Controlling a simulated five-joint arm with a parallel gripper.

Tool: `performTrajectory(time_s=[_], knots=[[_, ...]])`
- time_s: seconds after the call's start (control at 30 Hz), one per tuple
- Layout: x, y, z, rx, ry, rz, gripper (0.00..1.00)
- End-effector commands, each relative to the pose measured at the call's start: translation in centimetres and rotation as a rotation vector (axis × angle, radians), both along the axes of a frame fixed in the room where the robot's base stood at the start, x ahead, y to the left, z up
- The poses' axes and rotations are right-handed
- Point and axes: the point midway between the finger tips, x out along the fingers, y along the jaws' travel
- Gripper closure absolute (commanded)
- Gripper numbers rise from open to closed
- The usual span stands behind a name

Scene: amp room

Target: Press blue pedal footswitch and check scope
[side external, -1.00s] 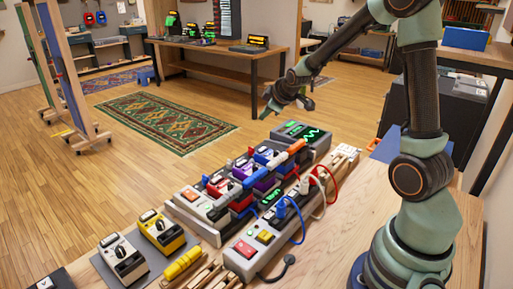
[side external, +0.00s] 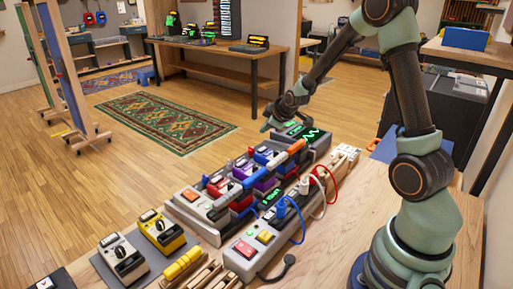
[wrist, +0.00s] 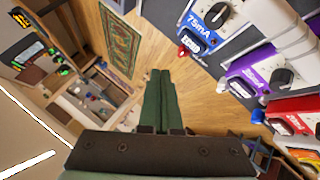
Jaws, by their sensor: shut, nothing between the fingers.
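My gripper (side external: 267,125) is shut and empty, in the air near the far end of the pedal row, left of the scope. In the wrist view its two green fingers (wrist: 161,74) lie together and point at the floor beside the pedals. The blue pedal (side external: 262,156) stands in the row on the board; in the wrist view it (wrist: 194,34) is at the upper right, marked 75mA, clear of the fingers. The scope (side external: 305,136) sits at the board's far end with a green wave on its screen.
A purple pedal (wrist: 244,82) and a red pedal (wrist: 295,115) stand beside the blue one. Yellow (side external: 162,232) and white (side external: 122,260) pedals stand at the near left.

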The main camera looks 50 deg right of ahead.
Motion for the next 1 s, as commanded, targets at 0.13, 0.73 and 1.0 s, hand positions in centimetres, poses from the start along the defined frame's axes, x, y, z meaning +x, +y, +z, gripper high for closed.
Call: performTrajectory(time_s=[0.13,0.73,1.0], knots=[[-0.1,0.0,-2.1,0.001,0.004,0.000,1.00],[0.0,0.0,-4.3,0.000,0.000,0.000,1.00],[0.0,0.0,-4.3,0.000,0.000,0.000,1.00]])
